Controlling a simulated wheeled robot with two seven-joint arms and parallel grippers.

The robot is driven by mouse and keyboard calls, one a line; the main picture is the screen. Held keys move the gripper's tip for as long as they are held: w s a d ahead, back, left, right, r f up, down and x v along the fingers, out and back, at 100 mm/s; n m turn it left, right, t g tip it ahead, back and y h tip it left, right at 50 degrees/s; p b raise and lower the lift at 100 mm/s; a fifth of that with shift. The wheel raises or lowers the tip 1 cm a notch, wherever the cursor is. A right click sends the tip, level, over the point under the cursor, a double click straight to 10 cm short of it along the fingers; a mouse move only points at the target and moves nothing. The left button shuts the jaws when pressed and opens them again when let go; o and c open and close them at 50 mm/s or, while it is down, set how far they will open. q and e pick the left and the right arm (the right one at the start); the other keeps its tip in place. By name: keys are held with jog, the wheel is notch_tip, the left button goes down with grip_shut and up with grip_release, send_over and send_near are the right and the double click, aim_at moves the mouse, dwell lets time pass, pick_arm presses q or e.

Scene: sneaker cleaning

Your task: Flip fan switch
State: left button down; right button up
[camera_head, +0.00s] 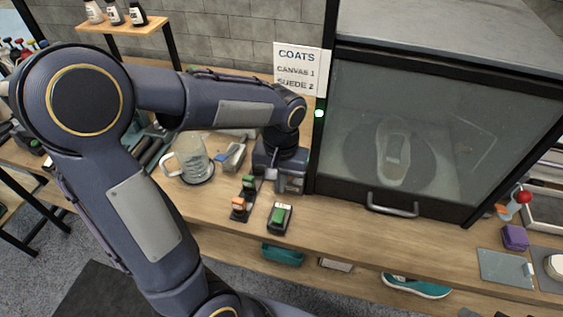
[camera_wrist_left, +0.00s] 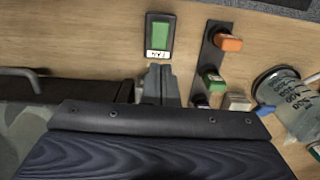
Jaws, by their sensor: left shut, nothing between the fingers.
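My left gripper (camera_head: 285,186) is shut and empty, behind the single green switch. In the left wrist view, its fingertips (camera_wrist_left: 160,72) appear close to that switch's labelled end; contact cannot be told. My right gripper is out of view.
A glass-fronted cabinet (camera_head: 400,140) with a shoe inside and a handle (camera_head: 392,208) stands right of my left gripper. A clear jug (camera_head: 190,160) stands left of the gripper. A purple block (camera_head: 514,237) lies far right. The tabletop before the cabinet is mostly clear.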

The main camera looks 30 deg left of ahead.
pick_arm(q)
jog(key=r, duration=0.2)
jog(key=w+r, duration=0.1)
jog(key=r, duration=0.2)
jog(key=shift+a, duration=0.15)
jog(key=s+d+m+t+h, duration=0.1)
jog(key=s+t, duration=0.5)
jog(key=s, duration=0.8)
jog(key=d+r+h, duration=0.1)
jog(key=h, duration=0.1)
jog(key=shift+h, duration=0.3)
